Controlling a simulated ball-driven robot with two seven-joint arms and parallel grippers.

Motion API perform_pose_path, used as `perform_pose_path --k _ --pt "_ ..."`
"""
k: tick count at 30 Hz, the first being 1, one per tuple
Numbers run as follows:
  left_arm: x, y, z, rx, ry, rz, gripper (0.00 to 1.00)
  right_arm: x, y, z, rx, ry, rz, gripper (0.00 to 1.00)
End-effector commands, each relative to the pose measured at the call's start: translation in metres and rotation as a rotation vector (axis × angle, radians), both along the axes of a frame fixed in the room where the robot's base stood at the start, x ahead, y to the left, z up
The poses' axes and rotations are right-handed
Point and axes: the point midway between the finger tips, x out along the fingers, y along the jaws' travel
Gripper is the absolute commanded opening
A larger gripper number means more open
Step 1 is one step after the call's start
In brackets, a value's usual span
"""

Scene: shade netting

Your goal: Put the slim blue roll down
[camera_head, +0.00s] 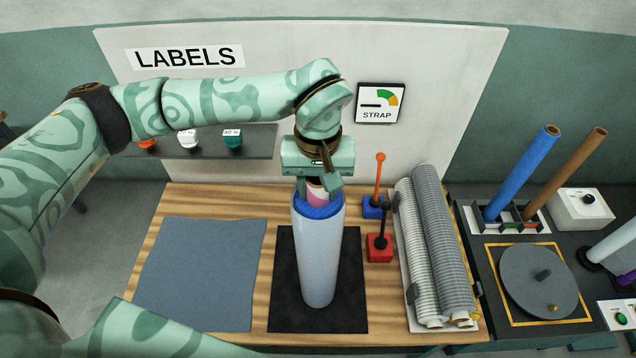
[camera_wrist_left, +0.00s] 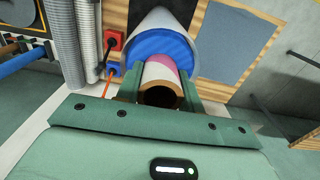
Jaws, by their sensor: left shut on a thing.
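A pale grey-blue roll (camera_head: 318,255) with a bright blue end face stands upright below my left gripper (camera_head: 317,187). A pink and brown core tube sticks out of its top. My left gripper is shut on this core; in the left wrist view its fingers (camera_wrist_left: 160,88) sit on either side of the tube, above the blue end (camera_wrist_left: 155,52). The roll's lower end is over the black mat (camera_head: 285,310); I cannot tell whether it touches. My right gripper is not in view.
A grey-blue cloth (camera_head: 200,275) lies left on the wooden table. Red (camera_head: 379,248) and blue (camera_head: 373,208) blocks with upright levers stand close right of the roll. Two ribbed grey rolls (camera_head: 435,250) lie beyond them. Blue (camera_head: 522,172) and brown (camera_head: 565,172) tubes stand in a rack.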

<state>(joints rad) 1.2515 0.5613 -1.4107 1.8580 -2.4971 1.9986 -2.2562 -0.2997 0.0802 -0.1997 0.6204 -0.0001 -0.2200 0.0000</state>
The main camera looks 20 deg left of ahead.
Motion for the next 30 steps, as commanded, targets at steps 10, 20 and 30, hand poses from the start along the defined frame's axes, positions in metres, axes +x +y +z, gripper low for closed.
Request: perform_pose_path --k 10,20,30 --pt "0.0 0.0 -0.001 0.0 0.0 0.0 0.59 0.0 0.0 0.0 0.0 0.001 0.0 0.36" --pt "0.002 0.0 0.043 0.0 -0.008 0.0 0.59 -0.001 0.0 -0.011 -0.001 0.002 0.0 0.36" --pt "0.001 0.0 0.111 0.001 -0.003 0.001 0.59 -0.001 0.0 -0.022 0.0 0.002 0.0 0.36"
